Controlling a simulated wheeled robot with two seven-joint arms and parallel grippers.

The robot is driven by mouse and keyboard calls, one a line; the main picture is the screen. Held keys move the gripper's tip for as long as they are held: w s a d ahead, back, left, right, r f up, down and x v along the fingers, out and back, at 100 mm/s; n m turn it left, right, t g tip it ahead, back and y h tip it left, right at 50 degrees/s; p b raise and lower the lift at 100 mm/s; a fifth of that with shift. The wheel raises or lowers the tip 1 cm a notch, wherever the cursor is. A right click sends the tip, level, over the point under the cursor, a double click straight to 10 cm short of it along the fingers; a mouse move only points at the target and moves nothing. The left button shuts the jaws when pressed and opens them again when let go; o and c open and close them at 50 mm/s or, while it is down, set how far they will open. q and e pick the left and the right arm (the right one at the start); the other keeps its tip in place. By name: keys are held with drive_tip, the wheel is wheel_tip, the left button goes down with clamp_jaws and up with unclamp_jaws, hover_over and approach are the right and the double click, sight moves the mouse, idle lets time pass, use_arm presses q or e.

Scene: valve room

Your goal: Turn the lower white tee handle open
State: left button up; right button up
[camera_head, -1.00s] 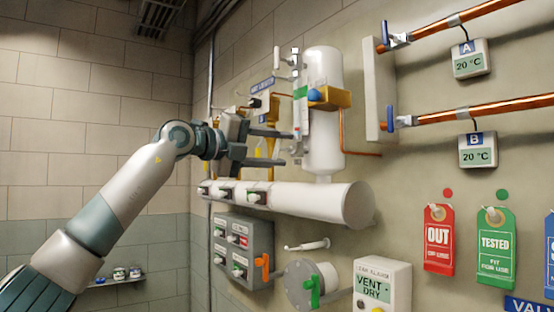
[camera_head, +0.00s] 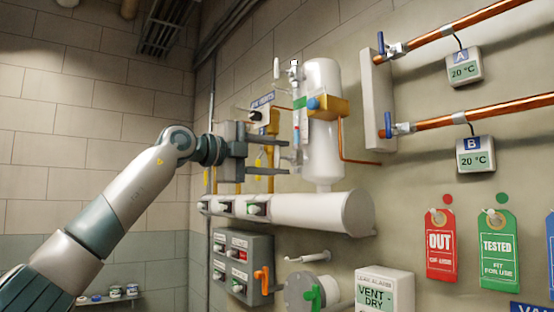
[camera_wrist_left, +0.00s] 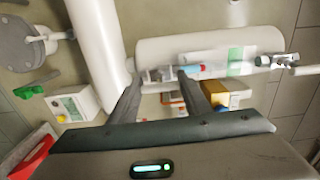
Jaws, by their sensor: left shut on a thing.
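The lower white tee handle (camera_wrist_left: 161,75) is at the lower end of a sight-glass gauge (camera_head: 299,112) on the wall. My left gripper (camera_head: 287,154) reaches it from the left, with one finger above and one below. In the left wrist view, the fingertips (camera_wrist_left: 160,79) stand on both sides of the handle, and my gripper is shut on it. The fingers partly hide the handle in the head view. The upper white tee handle (camera_head: 277,69) is free, at the top of the gauge; it also shows in the left wrist view (camera_wrist_left: 292,60). My right gripper is not in view.
A white upright tank (camera_head: 323,155) stands right of the gauge. A horizontal white cylinder (camera_head: 320,213) lies below. Yellow pipework (camera_head: 273,125) is close behind my fingers.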

use_arm(q)
drive_tip(key=o, duration=1)
drive_tip(key=shift+o, duration=0.2)
drive_tip(key=shift+a, duration=0.1)
drive_tip(key=shift+s+a, duration=0.15)
drive_tip(key=b+v, duration=0.4)
drive_tip(key=v, duration=1.3)
drive_tip(key=shift+b, duration=0.3)
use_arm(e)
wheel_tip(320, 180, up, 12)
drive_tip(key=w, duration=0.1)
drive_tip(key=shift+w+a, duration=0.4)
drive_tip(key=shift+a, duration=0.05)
